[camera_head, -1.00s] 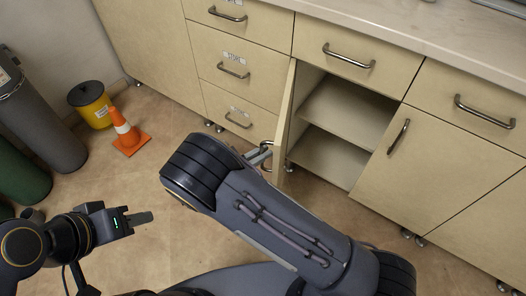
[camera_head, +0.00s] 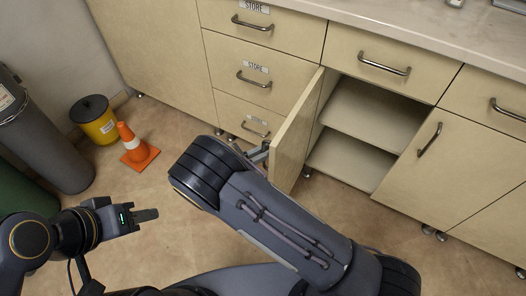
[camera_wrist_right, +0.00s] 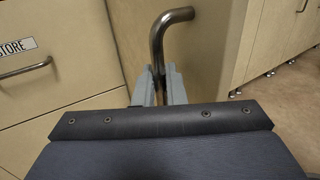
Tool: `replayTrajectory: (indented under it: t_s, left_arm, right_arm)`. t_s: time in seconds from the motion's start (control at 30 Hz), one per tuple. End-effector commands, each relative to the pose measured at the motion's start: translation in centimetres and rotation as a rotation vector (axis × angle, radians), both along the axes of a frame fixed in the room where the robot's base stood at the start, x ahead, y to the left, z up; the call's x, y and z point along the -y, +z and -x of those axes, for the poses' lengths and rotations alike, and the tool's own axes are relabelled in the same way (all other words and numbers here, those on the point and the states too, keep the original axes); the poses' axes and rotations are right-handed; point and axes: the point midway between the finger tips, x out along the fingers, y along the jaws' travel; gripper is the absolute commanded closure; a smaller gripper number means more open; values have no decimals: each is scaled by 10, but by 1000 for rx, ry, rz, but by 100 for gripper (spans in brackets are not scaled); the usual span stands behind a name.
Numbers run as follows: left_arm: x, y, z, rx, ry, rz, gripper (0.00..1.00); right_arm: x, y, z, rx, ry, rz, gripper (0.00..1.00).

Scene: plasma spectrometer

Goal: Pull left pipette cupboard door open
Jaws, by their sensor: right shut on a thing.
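The left cupboard door (camera_head: 298,137) stands open, swung out to the left from its hinge side, with the shelved inside of the cupboard (camera_head: 365,120) showing. My right gripper (camera_head: 258,152) is at the door's free edge, partly hidden by my arm in the head view. In the right wrist view, my right gripper's fingers (camera_wrist_right: 158,88) are shut on the lower part of the door's curved metal handle (camera_wrist_right: 158,40). My left gripper (camera_head: 145,215) hangs clear of the furniture at the lower left; its finger gap is not clear.
Drawers marked STORE (camera_head: 252,75) are left of the open cupboard. A closed cupboard door (camera_head: 450,150) is on its right. An orange cone (camera_head: 137,150), a yellow bin (camera_head: 98,122) and a grey cylinder (camera_head: 45,135) stand at the left. The floor between is free.

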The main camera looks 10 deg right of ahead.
Motion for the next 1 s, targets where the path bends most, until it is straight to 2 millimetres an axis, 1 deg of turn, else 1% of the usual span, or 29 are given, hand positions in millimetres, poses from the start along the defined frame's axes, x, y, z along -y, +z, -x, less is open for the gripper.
replayTrajectory:
  t_s: [0.17, 0.2, 0.43, 0.53, 0.67, 0.9, 1.0]
  left_arm:
    - [0, 0, 0, 0, 0, 0, 64]
    - [0, 0, 0, 0, 0, 0, 64]
    - [0, 0, 0, 0, 0, 0, 64]
    - [0, 1, 0, 0, 0, 0, 64]
    - [0, 4, 0, 0, 0, 0, 64]
    - [0, 8, 0, 0, 0, 0, 64]
    - [0, 9, 0, 0, 0, 0, 64]
  right_arm:
    - [1, 1, -2, 3, -1, 1, 100]
    - [1, 1, -2, 3, -1, 1, 85]
    - [1, 1, -1, 2, -1, 0, 85]
    - [-3, 1, 0, 2, 1, -1, 85]
    - [-18, 1, 7, 3, 3, -1, 85]
    - [-55, 1, 24, 3, 2, -1, 85]
    - [-64, 1, 29, 3, 0, 0, 85]
